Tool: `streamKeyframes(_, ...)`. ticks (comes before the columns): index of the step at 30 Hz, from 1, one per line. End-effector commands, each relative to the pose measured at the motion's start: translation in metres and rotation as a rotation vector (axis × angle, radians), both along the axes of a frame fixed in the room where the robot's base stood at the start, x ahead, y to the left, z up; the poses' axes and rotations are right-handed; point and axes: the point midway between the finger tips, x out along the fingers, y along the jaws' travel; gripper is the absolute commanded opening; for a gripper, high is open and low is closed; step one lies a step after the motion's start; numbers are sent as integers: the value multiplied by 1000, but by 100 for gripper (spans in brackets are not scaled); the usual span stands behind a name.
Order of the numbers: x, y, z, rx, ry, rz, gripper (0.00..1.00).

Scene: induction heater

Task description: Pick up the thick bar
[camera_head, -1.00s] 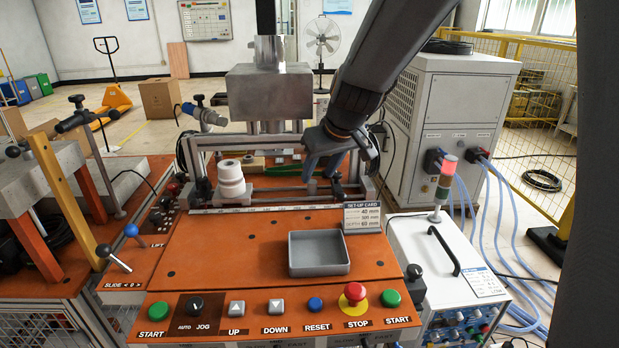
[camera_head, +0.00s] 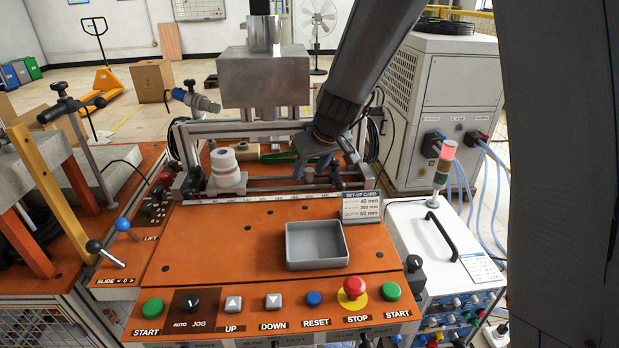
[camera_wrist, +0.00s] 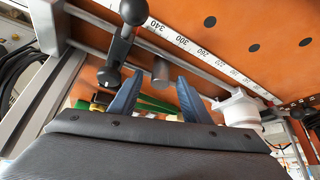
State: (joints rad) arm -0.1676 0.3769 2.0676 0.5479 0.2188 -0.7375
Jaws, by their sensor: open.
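A short grey metal cylinder (camera_wrist: 161,70), which may be the end of the thick bar, shows between the blue fingertips of my gripper (camera_wrist: 158,88) in the wrist view. In the head view a small grey cylinder (camera_head: 307,175) stands low behind the set-up card. I cannot tell for sure that it is the thick bar. My gripper (camera_head: 325,158) is open and hangs just above the rail area at the back of the orange bench. It holds nothing. The arm and fingers hide part of what lies behind.
A black ball-ended handle (camera_wrist: 118,45) is close beside the fingers. A white stepped cylinder (camera_head: 226,170) stands to the left. A metal block on posts (camera_head: 264,77) rises behind. A grey tray (camera_head: 316,262) sits empty on the orange bench top (camera_head: 215,240).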

Motion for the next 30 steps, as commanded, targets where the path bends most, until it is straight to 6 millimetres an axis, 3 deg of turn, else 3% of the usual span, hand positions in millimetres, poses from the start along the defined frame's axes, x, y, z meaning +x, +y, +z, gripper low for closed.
streamKeyframes(10,4,1,-8,-1,0,0,43)
streamKeyframes(18,4,1,-8,0,0,-1,0)
streamKeyframes(30,4,1,-5,0,-1,-1,0)
